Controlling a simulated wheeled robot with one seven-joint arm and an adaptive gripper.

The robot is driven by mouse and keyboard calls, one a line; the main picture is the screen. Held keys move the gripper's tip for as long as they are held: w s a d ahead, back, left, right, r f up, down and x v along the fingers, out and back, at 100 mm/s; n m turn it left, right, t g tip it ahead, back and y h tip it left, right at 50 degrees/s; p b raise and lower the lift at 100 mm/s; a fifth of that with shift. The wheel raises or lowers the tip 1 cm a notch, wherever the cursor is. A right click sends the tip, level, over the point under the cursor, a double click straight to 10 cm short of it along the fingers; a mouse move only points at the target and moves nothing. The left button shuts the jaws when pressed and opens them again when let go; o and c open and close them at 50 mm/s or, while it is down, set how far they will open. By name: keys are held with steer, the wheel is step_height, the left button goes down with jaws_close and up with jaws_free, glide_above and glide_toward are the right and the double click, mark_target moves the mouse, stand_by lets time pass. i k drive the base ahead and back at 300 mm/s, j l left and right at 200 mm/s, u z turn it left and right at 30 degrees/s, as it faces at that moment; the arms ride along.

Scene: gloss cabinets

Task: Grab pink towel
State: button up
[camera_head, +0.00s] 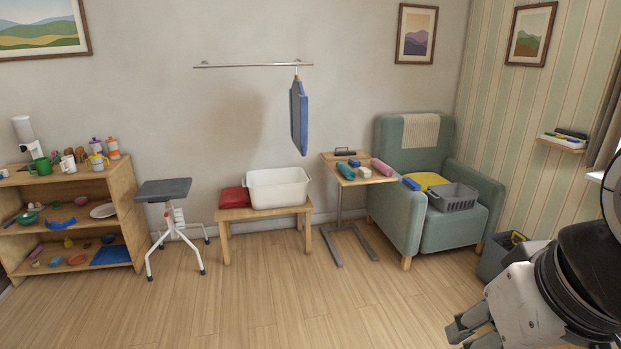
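A rolled pink cloth (382,167), which looks like the pink towel, lies at the right edge of a small wooden-topped overbed table (338,156). A green roll (346,171) and a few small blue and pale items lie beside it. My gripper (466,331) is at the bottom right corner, far in front of the table and apart from the towel. Its fingers are partly cut off by the frame edge, and their opening is unclear. I see nothing held in it.
A green armchair (390,215) with a grey basket (453,198) stands right of the table. A bench (262,215) with a white tub (278,190) stands left. A stool (164,190) and shelf (125,190) are farther left. The wooden floor (300,310) in front is clear.

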mark_target(386, 169)
steer(key=i+j, duration=0.1)
steer(key=i, duration=3.75)
steer(key=i+z, duration=0.3)
steer(key=i, duration=0.25)
